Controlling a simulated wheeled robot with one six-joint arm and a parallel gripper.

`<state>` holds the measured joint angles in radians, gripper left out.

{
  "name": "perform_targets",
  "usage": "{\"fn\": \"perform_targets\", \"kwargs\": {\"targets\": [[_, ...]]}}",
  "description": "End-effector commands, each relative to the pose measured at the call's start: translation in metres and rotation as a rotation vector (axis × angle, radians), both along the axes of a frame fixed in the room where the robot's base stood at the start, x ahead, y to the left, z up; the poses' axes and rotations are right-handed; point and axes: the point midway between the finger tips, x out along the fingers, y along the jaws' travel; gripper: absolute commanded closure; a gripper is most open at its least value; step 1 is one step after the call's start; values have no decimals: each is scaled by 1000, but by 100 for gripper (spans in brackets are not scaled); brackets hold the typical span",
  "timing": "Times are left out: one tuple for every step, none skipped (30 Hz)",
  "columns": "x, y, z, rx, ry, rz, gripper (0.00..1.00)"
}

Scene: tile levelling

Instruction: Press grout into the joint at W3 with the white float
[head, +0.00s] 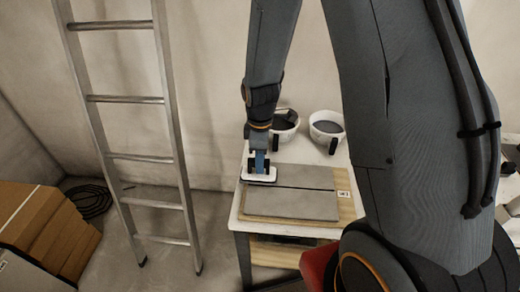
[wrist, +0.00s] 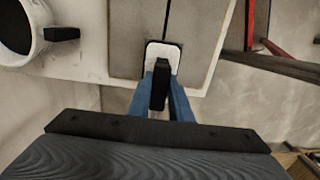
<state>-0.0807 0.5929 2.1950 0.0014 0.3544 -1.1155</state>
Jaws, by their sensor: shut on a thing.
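My gripper (head: 261,165) is shut on the white float, with its blue fingers on both sides of the black handle; the grip also shows in the wrist view (wrist: 161,90). The white float (head: 258,178) is at the left end of the dark joint (head: 305,188) between two grey tiles. In the wrist view the float (wrist: 163,52) covers the near end of the joint (wrist: 167,18). I cannot tell whether it touches the tiles. The back tile (head: 305,175) and front tile (head: 290,204) lie on a wooden board. A small label (head: 343,194), too small to read, is at the joint's right end.
A ladder (head: 130,155) leans at the left wall. Cardboard boxes (head: 40,230) and a black coil (head: 88,202) are on the left.

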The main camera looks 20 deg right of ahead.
Motion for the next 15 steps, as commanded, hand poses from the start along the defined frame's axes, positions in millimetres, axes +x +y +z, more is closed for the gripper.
{"fn": "perform_targets", "kwargs": {"targets": [[0,0,7,1,-1,0,100],[0,0,9,1,-1,0,100],[0,0,12,1,-1,0,100],[0,0,15,0,-2,1,100],[0,0,17,0,-2,1,100],[0,1,21,0,-2,1,100],[0,1,23,0,-2,2,100],[0,1,25,0,-2,2,100],[0,1,29,0,-3,2,100],[0,1,31,0,-3,2,100],[0,1,33,0,-2,2,100],[0,1,36,0,-2,2,100],[0,1,37,0,-2,2,100],[0,1,39,0,-2,2,100],[0,1,40,0,-2,2,100]]}}
